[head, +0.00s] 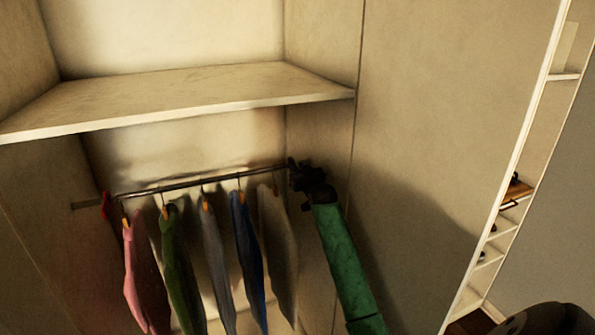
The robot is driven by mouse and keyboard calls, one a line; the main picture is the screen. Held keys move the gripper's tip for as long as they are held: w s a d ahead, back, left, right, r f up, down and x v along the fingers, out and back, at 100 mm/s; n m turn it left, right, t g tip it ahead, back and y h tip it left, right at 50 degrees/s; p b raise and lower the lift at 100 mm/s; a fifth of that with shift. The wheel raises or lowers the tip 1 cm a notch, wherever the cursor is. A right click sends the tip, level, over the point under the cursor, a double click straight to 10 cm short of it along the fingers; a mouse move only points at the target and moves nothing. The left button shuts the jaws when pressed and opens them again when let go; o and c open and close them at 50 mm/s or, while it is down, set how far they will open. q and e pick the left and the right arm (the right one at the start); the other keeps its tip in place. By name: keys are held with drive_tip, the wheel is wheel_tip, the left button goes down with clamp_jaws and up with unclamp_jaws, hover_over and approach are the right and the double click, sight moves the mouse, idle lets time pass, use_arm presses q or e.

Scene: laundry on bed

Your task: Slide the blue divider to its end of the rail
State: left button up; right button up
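A metal rail (180,185) runs across the wardrobe under a shelf. My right gripper (293,170), dark and small, is at the rail's right end, close to the side panel. Whether its fingers are open, shut or around something is too dark to tell. I cannot make out a blue divider; the gripper covers that end of the rail. A small red piece (106,206), perhaps a divider, is at the rail's left end. A blue garment (248,255) hangs on the right part of the rail. My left gripper is not in view.
Pink (138,275), green (178,270), grey (216,265) and beige (277,245) garments also hang from the rail. The shelf (180,95) above is empty. The right side panel (440,130) is beside my green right arm.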

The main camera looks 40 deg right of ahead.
drive_tip(key=shift+o, duration=0.6)
drive_tip(key=shift+s+a, duration=0.15)
drive_tip(key=shift+s, duration=0.4)
drive_tip(key=p+v, duration=0.1)
drive_tip(key=v, duration=0.5)
drive_tip(key=shift+s+p, duration=0.3)
drive_tip(key=shift+p, duration=0.05)
drive_tip(key=shift+c, duration=0.4)
